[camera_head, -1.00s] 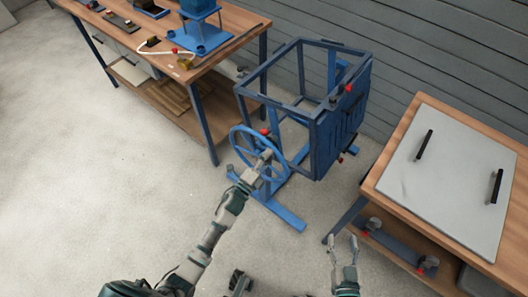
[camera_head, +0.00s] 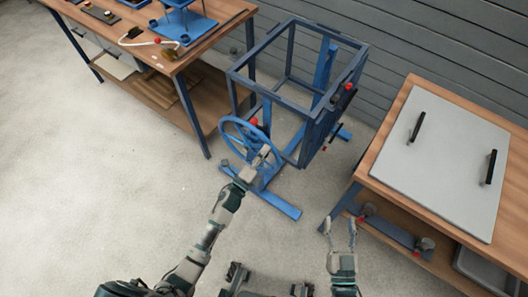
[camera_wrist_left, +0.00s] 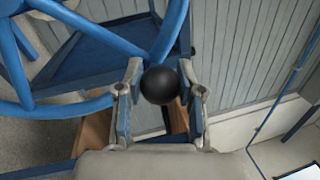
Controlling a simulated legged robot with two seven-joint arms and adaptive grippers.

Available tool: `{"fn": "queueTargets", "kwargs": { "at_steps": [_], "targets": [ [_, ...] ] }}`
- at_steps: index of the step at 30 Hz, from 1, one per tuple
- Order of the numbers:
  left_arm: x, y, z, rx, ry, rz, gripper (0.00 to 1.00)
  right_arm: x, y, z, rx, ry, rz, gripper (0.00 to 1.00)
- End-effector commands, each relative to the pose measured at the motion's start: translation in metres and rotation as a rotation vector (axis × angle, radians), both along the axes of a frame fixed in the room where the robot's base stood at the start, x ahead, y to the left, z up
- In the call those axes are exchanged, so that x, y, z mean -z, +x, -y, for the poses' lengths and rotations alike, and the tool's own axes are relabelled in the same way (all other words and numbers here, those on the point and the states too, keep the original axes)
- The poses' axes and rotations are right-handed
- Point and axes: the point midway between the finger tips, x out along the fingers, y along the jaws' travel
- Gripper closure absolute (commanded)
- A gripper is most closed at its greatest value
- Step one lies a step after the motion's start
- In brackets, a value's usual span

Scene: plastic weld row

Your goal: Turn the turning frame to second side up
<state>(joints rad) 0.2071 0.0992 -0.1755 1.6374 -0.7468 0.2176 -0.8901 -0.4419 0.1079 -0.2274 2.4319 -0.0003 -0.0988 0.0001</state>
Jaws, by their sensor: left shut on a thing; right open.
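The blue turning frame (camera_head: 268,92) stands in the middle of the head view, an open box of bars on a blue stand with a foot (camera_head: 275,204). Its blue handwheel (camera_head: 228,138) faces me and also shows large in the left wrist view (camera_wrist_left: 75,106). My left gripper (camera_head: 264,156) is at the wheel's lower right rim. In the left wrist view its fingers (camera_wrist_left: 160,95) are shut around a black ball knob (camera_wrist_left: 160,84). My right gripper (camera_head: 339,230) is open and empty, low beside the right table.
A wooden workbench (camera_head: 222,28) with tools and a blue stand is at the upper left. The right table (camera_head: 392,112) carries a grey panel (camera_head: 446,150) with two black handles. A grey ribbed wall is behind. The floor at left is clear.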

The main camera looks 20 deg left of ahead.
Motion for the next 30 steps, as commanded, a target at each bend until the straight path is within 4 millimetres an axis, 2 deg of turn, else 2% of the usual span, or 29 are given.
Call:
{"fn": "queueTargets", "kwargs": {
  "at_steps": [6,7,9,20,23,30],
  "targets": [
    [0.003,0.000,-0.002,-0.004,0.005,-0.006,1.00,0.001,0.000,0.000,0.001,0.000,-0.001,0.43],
    [0.003,0.000,-0.002,-0.004,0.005,-0.006,0.55,0.001,0.000,0.000,0.001,0.000,-0.001,0.43],
    [0.003,0.000,-0.001,-0.003,0.005,-0.005,0.38,0.001,0.000,0.000,0.001,0.000,-0.001,0.43],
    [0.002,-0.004,-0.001,-0.001,0.002,-0.002,0.37,-0.001,-0.002,0.000,-0.001,0.001,0.001,0.43],
    [0.005,-0.014,-0.006,-0.001,0.001,-0.003,0.37,-0.001,-0.002,0.000,-0.001,0.000,0.001,0.43],
    [0.016,-0.063,-0.023,-0.002,0.001,-0.006,0.37,-0.001,-0.002,0.000,0.000,0.000,0.001,0.43]
  ]
}}
